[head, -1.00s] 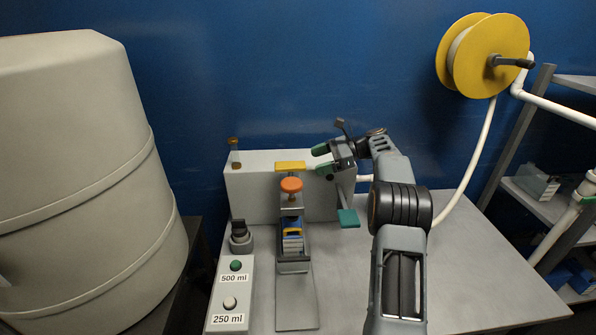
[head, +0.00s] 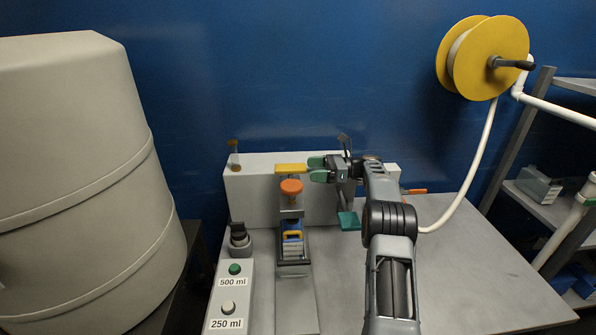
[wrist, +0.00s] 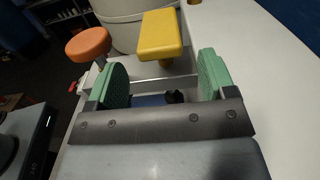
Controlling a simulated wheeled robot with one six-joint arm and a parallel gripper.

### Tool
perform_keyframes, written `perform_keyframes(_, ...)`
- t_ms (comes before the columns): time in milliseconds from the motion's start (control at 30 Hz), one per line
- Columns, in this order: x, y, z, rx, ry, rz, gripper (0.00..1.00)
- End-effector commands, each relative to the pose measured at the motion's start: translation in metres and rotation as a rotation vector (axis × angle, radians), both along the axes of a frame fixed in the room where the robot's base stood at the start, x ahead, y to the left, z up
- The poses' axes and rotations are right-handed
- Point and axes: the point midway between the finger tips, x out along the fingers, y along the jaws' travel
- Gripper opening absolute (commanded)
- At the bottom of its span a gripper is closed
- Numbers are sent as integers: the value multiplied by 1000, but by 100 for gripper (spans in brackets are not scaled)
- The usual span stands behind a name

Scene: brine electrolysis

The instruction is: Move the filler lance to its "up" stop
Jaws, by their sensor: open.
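The filler station is a pale box (head: 255,196) at the back of the bench. A yellow handle (head: 291,168) sticks out at its front, above a round orange knob (head: 291,186); the yellow handle seems to belong to the filler lance, though no lance tube shows clearly. My gripper (head: 317,169) is open, with its green pads just right of the yellow handle. In the wrist view the yellow handle (wrist: 165,38) lies ahead of the gap between the open pads (wrist: 163,78), apart from them. The orange knob (wrist: 88,43) is left of it.
Buttons marked 500 ml (head: 235,268) and 250 ml (head: 228,307) are at left. A green plate (head: 349,221) sits below my gripper.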

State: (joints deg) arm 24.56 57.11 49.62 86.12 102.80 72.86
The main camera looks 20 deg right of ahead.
Motion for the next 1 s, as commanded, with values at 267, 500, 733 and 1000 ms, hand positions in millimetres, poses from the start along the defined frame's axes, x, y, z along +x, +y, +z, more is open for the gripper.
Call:
perform_keyframes(267,8,40,1,0,0,1,77)
perform_keyframes(500,11,54,0,0,0,0,77)
perform_keyframes(733,11,55,0,0,0,-1,77)
perform_keyframes(1000,11,55,0,0,0,-1,59)
